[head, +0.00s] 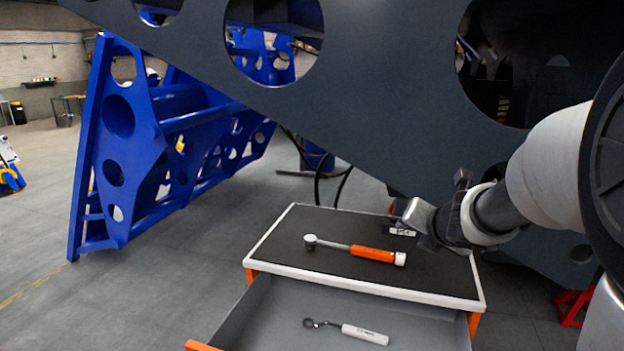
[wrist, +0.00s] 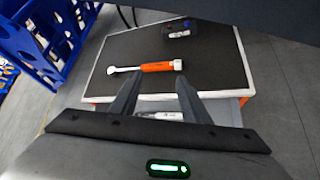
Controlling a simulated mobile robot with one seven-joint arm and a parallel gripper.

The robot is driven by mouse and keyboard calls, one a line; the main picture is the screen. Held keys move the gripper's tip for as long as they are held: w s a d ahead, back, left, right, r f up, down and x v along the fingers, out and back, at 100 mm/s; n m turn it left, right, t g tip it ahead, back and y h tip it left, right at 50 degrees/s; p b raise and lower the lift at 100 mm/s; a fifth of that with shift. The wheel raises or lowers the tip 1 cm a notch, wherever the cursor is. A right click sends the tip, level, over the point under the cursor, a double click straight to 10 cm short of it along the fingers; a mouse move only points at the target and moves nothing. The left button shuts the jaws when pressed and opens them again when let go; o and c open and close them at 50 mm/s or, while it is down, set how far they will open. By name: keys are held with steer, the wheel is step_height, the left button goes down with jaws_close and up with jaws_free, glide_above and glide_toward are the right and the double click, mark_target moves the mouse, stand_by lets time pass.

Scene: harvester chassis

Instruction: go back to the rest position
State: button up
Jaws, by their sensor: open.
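My arm reaches in from the right in the head view, and my gripper (head: 425,222) is over the right part of the cart top (head: 290,242). In the wrist view my gripper (wrist: 155,88) has its two fingers spread, with nothing between them. An orange-handled torque wrench (head: 372,253) lies on the dark cart top, left of the gripper in the head view. It also shows beyond the fingertips in the wrist view (wrist: 158,67). A white-handled wrench (head: 362,334) lies in the open drawer (head: 285,300) below.
A dark chassis plate (head: 390,90) with round holes slopes above and behind the cart. A blue frame (head: 150,130) stands at left. A small dark device (wrist: 180,31) sits at the cart's back, partly behind my gripper in the head view. Open floor (head: 150,300) lies left of the cart.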

steer(key=s+d+r+m+g+h, duration=0.1)
steer(key=s+r+m+h, duration=0.15)
steer(key=s+m, duration=0.55)
steer(key=s+d+r+m+g+h, duration=0.1)
steer(key=s+r+m, duration=0.2)
steer(key=s+m, duration=0.55)
steer(key=s+a+f+m+g+y+p, duration=0.1)
steer(key=s+a+f+m+g+y, duration=0.2)
steer(key=s+a+m, duration=0.8)
steer(key=shift+s+f+m+g, duration=0.3)
steer(key=shift+s+f+m, duration=0.4)
steer(key=shift+s+m, duration=0.45)
steer(key=shift+y, duration=0.25)
